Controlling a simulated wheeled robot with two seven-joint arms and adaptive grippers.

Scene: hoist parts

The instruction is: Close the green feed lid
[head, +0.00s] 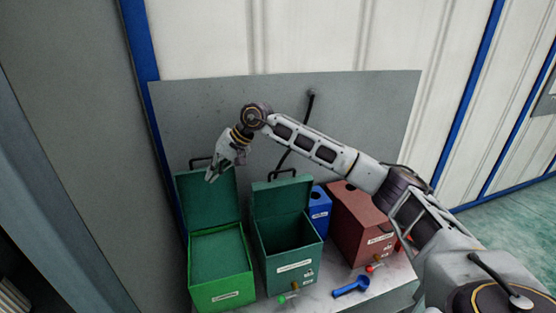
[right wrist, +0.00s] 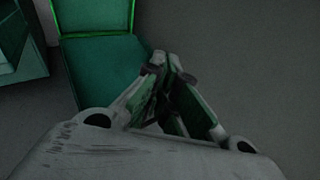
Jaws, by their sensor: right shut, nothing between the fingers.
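A bright green box (head: 221,292) stands at the left of the bench in the head view, its label too small to read. Its dark green lid (head: 205,205) stands open, upright at the back. My right gripper (head: 211,177) is shut and empty at the upper edge of this lid, on its right half; I cannot tell whether they touch. In the right wrist view the shut fingertips (right wrist: 166,65) are beside the lid panel (right wrist: 100,72), with the box's bright green rim (right wrist: 95,33) beyond. My left gripper is not in view.
A darker green box (head: 291,267) with its lid (head: 281,196) also open stands close on the right. A blue box (head: 319,213), a red-brown box (head: 357,225) and a blue scoop (head: 350,287) are further right. A grey panel (head: 370,110) rises behind.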

